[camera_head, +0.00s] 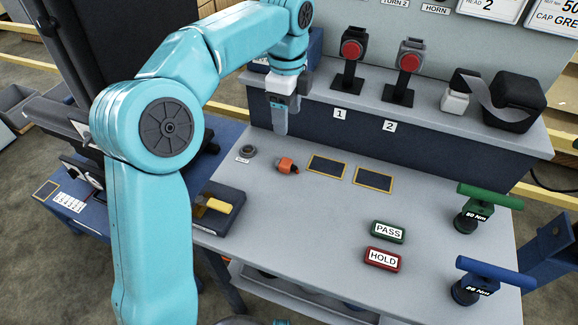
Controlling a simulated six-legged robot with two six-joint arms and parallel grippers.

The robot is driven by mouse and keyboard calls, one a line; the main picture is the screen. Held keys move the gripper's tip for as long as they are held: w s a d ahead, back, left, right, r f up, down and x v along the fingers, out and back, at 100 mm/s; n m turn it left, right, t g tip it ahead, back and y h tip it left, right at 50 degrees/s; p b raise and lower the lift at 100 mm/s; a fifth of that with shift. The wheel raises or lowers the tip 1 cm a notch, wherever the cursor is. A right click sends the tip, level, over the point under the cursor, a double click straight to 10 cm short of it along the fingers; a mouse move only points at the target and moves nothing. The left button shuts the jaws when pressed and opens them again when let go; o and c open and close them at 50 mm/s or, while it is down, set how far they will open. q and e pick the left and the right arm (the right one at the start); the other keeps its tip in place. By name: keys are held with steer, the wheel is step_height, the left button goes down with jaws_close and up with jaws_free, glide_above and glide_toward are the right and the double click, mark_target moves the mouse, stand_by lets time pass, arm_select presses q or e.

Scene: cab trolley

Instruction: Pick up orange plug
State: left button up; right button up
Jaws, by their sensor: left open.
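The orange plug (286,165) lies on the grey bench top (310,220), left of two dark rectangles with yellow borders. It has a dark end on its right side. My left gripper (280,118) hangs above and slightly behind the plug in the picture, fingers pointing down. It is open and empty, and apart from the plug. One finger shows clearly; the other is mostly hidden behind it. My right gripper is not in view.
A dark round socket (249,151) is left of the plug. Two red-button stands (352,55) (409,62) are on the raised shelf. PASS (388,232) and HOLD (383,259) blocks, green (489,197) and blue (494,272) torque tools are to the right. A yellow-handled item (216,206) is at left.

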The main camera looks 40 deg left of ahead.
arm_select(q)
steer(key=b, duration=0.2)
glide_above(286, 162)
step_height(286, 162, down, 9)
steer(key=shift+w+r, duration=0.1)
steer(key=shift+f, duration=0.6)
step_height(286, 162, down, 4)
steer(key=shift+f+b, duration=0.2)
steer(key=shift+b, duration=0.55)
steer(key=shift+d, duration=0.1)
jaws_close()
steer(key=shift+r, duration=0.15)
step_height(286, 162, up, 20)
steer(key=p, duration=0.6)
